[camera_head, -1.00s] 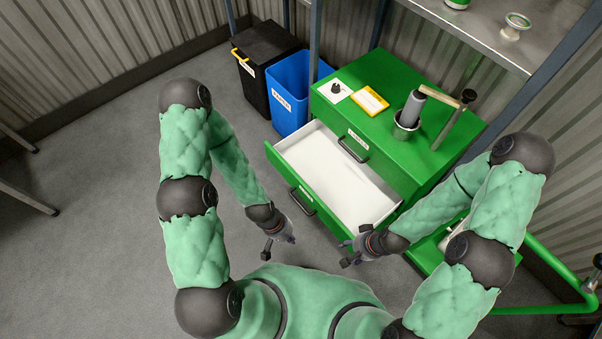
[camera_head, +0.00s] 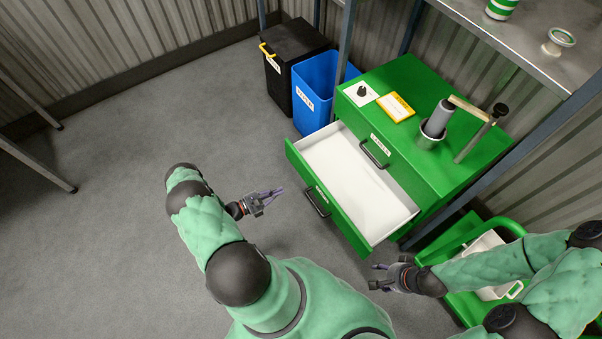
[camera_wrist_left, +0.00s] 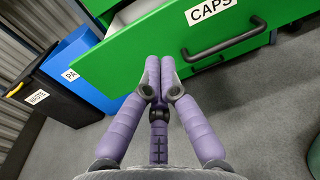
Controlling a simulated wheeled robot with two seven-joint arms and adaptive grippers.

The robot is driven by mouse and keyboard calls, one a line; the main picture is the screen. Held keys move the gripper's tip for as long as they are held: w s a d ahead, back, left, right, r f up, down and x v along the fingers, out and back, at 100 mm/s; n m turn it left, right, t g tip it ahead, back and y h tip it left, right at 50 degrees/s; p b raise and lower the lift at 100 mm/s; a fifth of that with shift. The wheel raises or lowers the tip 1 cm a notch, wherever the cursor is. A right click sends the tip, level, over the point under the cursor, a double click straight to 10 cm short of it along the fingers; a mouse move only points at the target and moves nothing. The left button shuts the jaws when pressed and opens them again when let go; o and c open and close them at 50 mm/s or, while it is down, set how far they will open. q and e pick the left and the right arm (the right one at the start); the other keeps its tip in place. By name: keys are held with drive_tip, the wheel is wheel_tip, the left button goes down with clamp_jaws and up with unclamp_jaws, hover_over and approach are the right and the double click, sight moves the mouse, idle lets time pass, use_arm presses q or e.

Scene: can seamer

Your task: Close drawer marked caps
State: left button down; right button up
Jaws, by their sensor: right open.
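The drawer marked CAPS is pulled out of the green cabinet (camera_head: 430,170). Its white inside (camera_head: 355,180) is empty, and its green front (camera_head: 345,222) has a black handle (camera_head: 317,203). In the left wrist view the CAPS label (camera_wrist_left: 209,11) and the handle (camera_wrist_left: 225,42) show clearly. My left gripper (camera_head: 276,193) is left of the drawer front, with its purple fingers (camera_wrist_left: 158,66) together, pointing toward the front and holding nothing. My right gripper (camera_head: 378,274) is open and empty, just below the drawer's near right corner. I cannot tell whether either gripper touches the drawer.
A shut drawer with a handle (camera_head: 374,153) sits above the open one. A blue bin (camera_head: 318,90) and a black bin (camera_head: 290,62) stand behind, left of the cabinet. A green cart (camera_head: 462,240) is at right. The floor at left is clear.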

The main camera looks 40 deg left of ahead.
use_arm(q)
drive_tip(key=a+y, duration=0.1)
drive_tip(key=a, duration=0.1)
drive_tip(key=n+t+b, duration=0.1)
drive_tip(key=b, duration=0.2)
approach(307, 170)
drive_tip(key=x, duration=0.7)
drive_tip(key=shift+w+r, duration=0.1)
use_arm(e)
wheel_tip(307, 170, down, 3)
drive_tip(key=shift+f, duration=0.1)
